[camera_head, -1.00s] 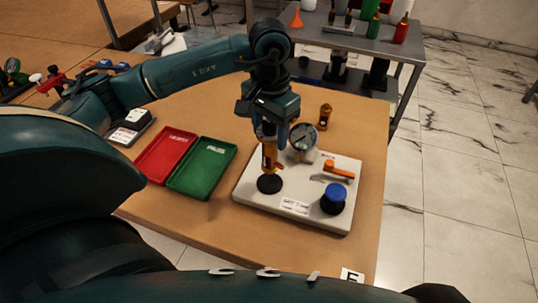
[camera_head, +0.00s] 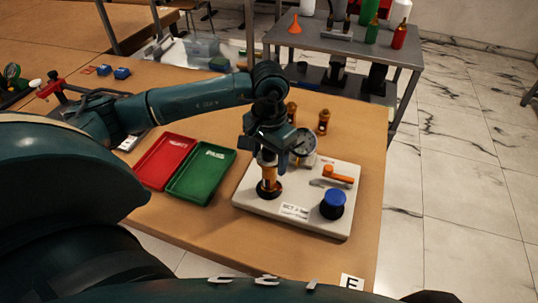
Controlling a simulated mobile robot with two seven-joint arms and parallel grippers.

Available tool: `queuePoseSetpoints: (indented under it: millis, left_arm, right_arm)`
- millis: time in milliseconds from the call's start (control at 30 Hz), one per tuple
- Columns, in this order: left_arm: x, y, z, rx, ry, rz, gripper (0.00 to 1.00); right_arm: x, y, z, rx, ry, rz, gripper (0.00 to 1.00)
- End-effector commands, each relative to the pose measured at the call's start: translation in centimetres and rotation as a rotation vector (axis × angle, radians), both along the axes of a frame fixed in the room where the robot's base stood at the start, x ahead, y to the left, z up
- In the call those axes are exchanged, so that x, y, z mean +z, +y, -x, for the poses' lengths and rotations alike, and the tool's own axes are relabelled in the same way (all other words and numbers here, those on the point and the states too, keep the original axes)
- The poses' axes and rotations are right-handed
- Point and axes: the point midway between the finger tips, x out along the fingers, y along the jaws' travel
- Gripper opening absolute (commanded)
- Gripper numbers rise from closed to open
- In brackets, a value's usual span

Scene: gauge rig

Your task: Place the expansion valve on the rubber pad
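The expansion valve (camera_head: 268,178), a brass-orange upright piece, is at the black rubber pad (camera_head: 262,192) on the left part of the white rig base (camera_head: 255,207). It looks upright, with its lower end at the pad; whether it bears fully on it is hard to tell. My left gripper (camera_head: 268,158) points down from above, its fingers around the valve's upper part, and appears shut on it. The fingers hide the valve's top. My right gripper is not in view.
The rig base carries a round gauge (camera_head: 305,145), an orange lever (camera_head: 337,175) and a blue knob (camera_head: 333,198). Two brass pieces (camera_head: 323,121) (camera_head: 291,112) stand behind. A red tray (camera_head: 165,160) and a green tray (camera_head: 205,172) lie left. Bare table lies in front.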

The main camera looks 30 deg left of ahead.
Motion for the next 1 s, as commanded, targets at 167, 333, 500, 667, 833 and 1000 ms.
queuePoseSetpoints:
  millis: [167, 333, 500, 667, 833, 1000]
  left_arm:
    - [0.0, 0.0, 0.0, 0.000, 0.000, 0.000, 0.74]
    - [0.0, 0.0, 0.0, 0.000, 0.000, 0.000, 0.74]
    - [0.7, 0.0, 0.0, 0.000, -0.001, 0.000, 0.74]
    - [3.5, 0.0, -0.1, -0.001, -0.007, 0.001, 0.74]
    - [7.3, 0.0, -0.1, -0.001, -0.007, 0.001, 0.74]
    - [10.4, 0.0, -0.1, 0.000, -0.004, 0.001, 0.74]
  right_arm:
    - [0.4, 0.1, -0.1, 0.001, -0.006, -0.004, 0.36]
    - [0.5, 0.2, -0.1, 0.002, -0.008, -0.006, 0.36]
    - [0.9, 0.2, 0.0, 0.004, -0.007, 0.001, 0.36]
    - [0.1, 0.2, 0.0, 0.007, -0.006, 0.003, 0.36]
    - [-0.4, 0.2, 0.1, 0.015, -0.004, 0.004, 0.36]
    - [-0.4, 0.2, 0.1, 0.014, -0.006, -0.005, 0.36]
